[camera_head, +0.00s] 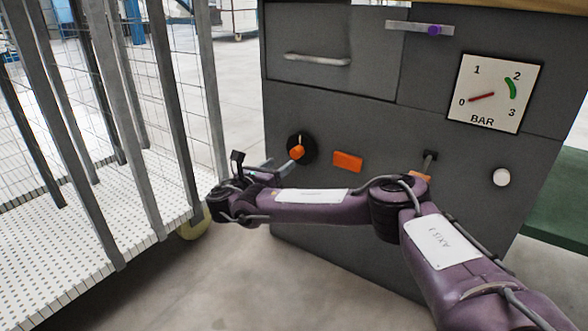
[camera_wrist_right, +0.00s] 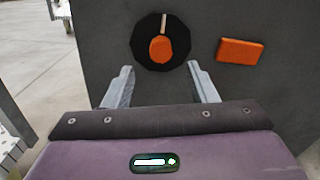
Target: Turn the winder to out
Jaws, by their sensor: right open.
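The winder appears to be the orange knob (camera_head: 297,152) on a black round plate on the grey cabinet front. In the right wrist view the orange knob (camera_wrist_right: 160,48) sits below a pale mark that points straight up on the black plate. No lettering is readable around it. My right gripper (camera_head: 252,167) is open and empty, in front of and to the left of the knob in the head view. In the wrist view its two fingers (camera_wrist_right: 160,80) stand apart below the knob, one to each side, with no visible contact. My left gripper is not in view.
An orange block (camera_head: 347,162) is right of the knob. The cabinet also has a drawer handle (camera_head: 317,59), a purple slider (camera_head: 434,30), a gauge (camera_head: 495,92) with its needle near 0, a lever (camera_head: 428,164) and a white button (camera_head: 502,177). A mesh rack (camera_head: 158,130) stands left.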

